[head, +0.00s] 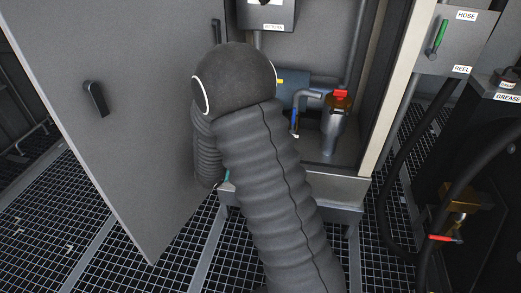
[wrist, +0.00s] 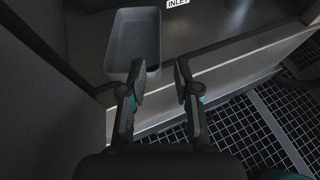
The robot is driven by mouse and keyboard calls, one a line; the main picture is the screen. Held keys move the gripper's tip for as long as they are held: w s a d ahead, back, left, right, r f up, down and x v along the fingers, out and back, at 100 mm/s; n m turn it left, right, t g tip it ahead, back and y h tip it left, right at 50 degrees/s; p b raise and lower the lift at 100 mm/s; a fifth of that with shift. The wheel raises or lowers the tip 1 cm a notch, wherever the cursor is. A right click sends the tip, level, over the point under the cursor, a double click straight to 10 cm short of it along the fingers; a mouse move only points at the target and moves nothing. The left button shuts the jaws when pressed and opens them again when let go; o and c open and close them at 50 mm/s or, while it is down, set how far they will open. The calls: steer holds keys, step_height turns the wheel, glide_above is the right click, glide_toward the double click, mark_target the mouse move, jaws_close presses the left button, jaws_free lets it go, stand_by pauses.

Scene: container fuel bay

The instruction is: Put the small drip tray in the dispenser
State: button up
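The small drip tray (wrist: 132,40) is a grey, open, rectangular tray at the upper left of the wrist view. It appears to rest on the floor of the dispenser, just behind its front edge. My gripper (wrist: 160,70) is open, with nothing between its fingers. The left finger overlaps the tray's near right corner in the picture; I cannot tell whether they touch. The right finger is clear of the tray. The dispenser (head: 348,188) is an open grey cabinet in the head view. There my arm hides the tray and nearly all of the gripper.
The dispenser's door (head: 130,110) stands open on the left. Inside are a filter-like unit with a red top (head: 340,95) and pipes. An INLET label (wrist: 177,3) is beyond the tray. Hoses (head: 400,160) hang at right. Grating (head: 85,240) covers the floor.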

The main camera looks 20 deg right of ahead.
steer(key=s+d+r+m+g+y, duration=0.1)
steer(key=s+r+m+g, duration=0.2)
steer(key=s+r+m, duration=0.5)
steer(key=s+d+r+m+g+y, duration=0.1)
steer(key=s+r+m+g+y, duration=0.1)
steer(key=s+r+m, duration=0.6)
steer(key=s+a+r+m+t+y, duration=0.3)
steer(key=s+a+m+y, duration=0.5)
steer(key=s+a, duration=0.3)
steer(key=s, duration=0.3)
steer(key=shift+s+a+m, duration=0.2)
steer(key=shift+s+m, duration=0.1)
steer(key=shift+m, duration=0.1)
steer(key=shift+r, duration=0.2)
